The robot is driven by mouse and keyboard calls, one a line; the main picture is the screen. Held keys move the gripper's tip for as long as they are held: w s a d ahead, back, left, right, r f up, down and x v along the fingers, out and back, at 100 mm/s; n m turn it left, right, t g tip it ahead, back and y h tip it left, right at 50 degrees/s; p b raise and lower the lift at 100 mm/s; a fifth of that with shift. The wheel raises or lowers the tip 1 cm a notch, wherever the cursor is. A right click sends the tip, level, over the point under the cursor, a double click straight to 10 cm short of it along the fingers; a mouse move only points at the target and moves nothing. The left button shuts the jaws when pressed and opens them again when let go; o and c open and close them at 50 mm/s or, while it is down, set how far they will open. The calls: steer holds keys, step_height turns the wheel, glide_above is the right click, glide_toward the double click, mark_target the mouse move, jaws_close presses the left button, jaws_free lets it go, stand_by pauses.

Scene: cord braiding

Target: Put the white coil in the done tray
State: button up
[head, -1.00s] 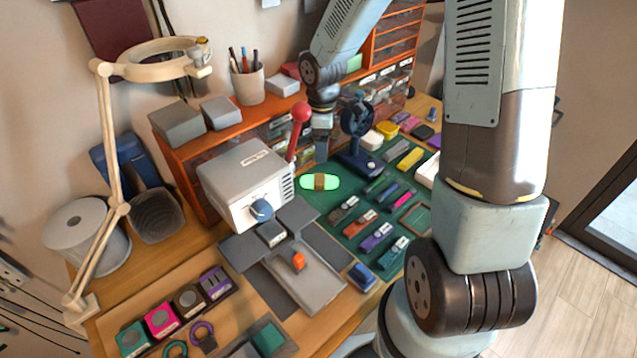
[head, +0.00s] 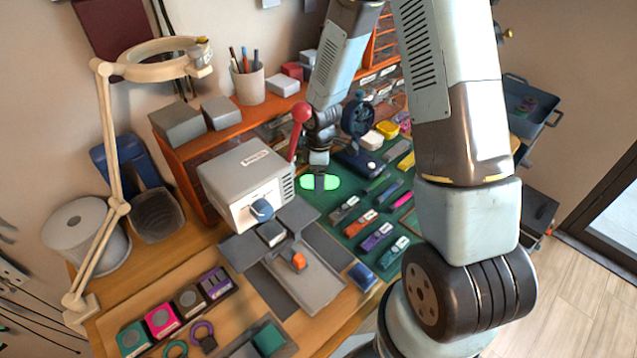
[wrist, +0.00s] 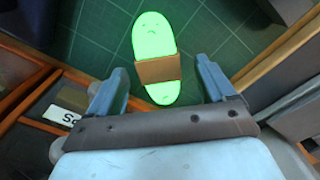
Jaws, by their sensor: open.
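A bright green, glowing oval coil (head: 332,182) with a brown band lies on the green mat, right of the grey machine. In the wrist view the coil (wrist: 153,38) lies lengthwise between and ahead of my fingers. It looks green, not white. My gripper (wrist: 160,66) is open, one finger on each side of the coil's near end, with no visible contact. In the head view my gripper (head: 319,175) is right over the coil and hides part of it. I cannot tell which container is the done tray.
The grey machine (head: 240,185) with a red-knobbed lever (head: 301,112) stands close left of my gripper. A dark blue stand (head: 358,120) is close right. Several small labelled items lie on the mat (head: 345,222). A blue bin (head: 530,100) stands at the right.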

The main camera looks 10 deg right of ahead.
steer(key=shift+f, duration=0.7)
steer(key=c, duration=1.3)
steer(key=shift+c, duration=0.2)
steer(key=shift+r, duration=0.15)
